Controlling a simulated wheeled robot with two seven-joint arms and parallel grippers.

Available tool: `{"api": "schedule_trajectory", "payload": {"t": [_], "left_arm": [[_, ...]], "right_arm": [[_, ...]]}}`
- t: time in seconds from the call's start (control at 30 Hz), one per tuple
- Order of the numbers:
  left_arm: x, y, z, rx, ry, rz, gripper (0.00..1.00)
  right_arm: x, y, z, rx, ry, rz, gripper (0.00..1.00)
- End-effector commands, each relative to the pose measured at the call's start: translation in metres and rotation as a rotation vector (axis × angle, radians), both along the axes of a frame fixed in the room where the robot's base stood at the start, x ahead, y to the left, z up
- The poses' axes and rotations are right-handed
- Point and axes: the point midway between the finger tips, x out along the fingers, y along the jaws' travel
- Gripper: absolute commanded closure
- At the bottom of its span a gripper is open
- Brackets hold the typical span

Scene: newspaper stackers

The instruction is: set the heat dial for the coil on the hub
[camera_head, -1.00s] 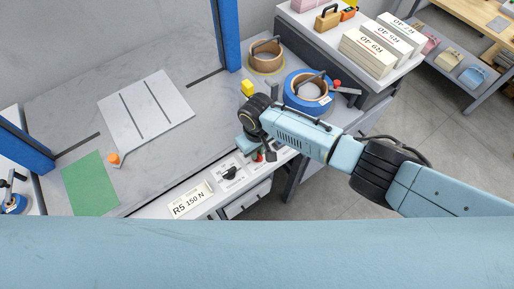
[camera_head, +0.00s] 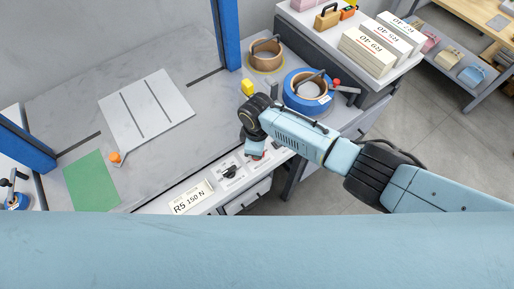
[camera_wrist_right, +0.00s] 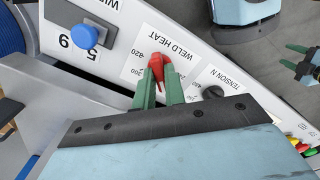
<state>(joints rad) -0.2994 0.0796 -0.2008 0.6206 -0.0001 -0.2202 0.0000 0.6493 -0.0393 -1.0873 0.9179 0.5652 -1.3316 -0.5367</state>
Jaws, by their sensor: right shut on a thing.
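In the head view the right gripper (camera_head: 256,152) is over the front panel and hides most of the dial. A blue coil (camera_head: 292,98) and a brown coil (camera_head: 265,64) stand behind it; I cannot tell which hub is meant. My left gripper (camera_wrist_right: 290,58) shows at the wrist view's right edge, green fingers apart and empty.
A black TENSION N knob (camera_wrist_right: 213,92) is right of the dial, and a blue knob (camera_wrist_right: 84,36) is at upper left. A card reading R5 150 N (camera_head: 190,198) lies along the front edge. The grey table (camera_head: 190,75) is largely clear around its slotted plate.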

Motion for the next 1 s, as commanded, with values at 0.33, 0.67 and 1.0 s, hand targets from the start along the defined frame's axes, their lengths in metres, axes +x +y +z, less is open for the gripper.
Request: {"api": "schedule_trajectory", "payload": {"t": [0.33,0.67,1.0], "left_arm": [[0.0000,0.0005,0.0002,0.001,0.000,0.000,0.57],[-0.0002,0.0007,0.0002,0.001,0.000,0.001,0.57],[-0.0002,0.0009,0.0003,0.001,0.001,0.001,0.57]], "right_arm": [[0.0010,0.0013,0.0014,0.004,-0.002,0.034,1.00],[0.0009,0.0016,0.0015,0.005,-0.002,0.032,0.77],[0.0003,0.0006,0.0008,0.002,0.000,0.032,0.66]]}}
